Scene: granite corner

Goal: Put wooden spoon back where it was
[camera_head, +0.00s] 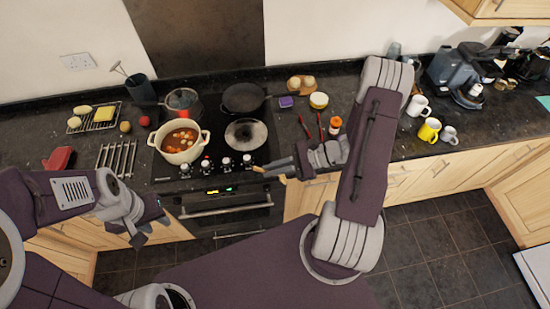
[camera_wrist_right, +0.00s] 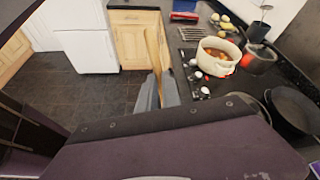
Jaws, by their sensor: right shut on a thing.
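My right gripper (camera_head: 276,171) is shut on the wooden spoon (camera_head: 258,169) in front of the hob's right side. In the right wrist view the spoon (camera_wrist_right: 153,48) sticks out beyond the jaws, over the floor in front of the counter. Its far part is clear of everything. In the head view most of the spoon is hidden by the gripper. My left gripper (camera_head: 150,231) is at the lower left, in front of the cabinets, with its fingers apart and nothing visible between them. A dark utensil pot (camera_head: 140,89) holding a metal utensil stands at the back left.
A cream pot of soup (camera_head: 181,156) sits on the hob, with pans (camera_head: 243,98) beside and behind it. Red utensils (camera_head: 305,128) and an orange-capped jar (camera_head: 335,125) are right of the hob. A wire rack (camera_head: 117,158) lies to the left. Mugs (camera_head: 429,130) stand right.

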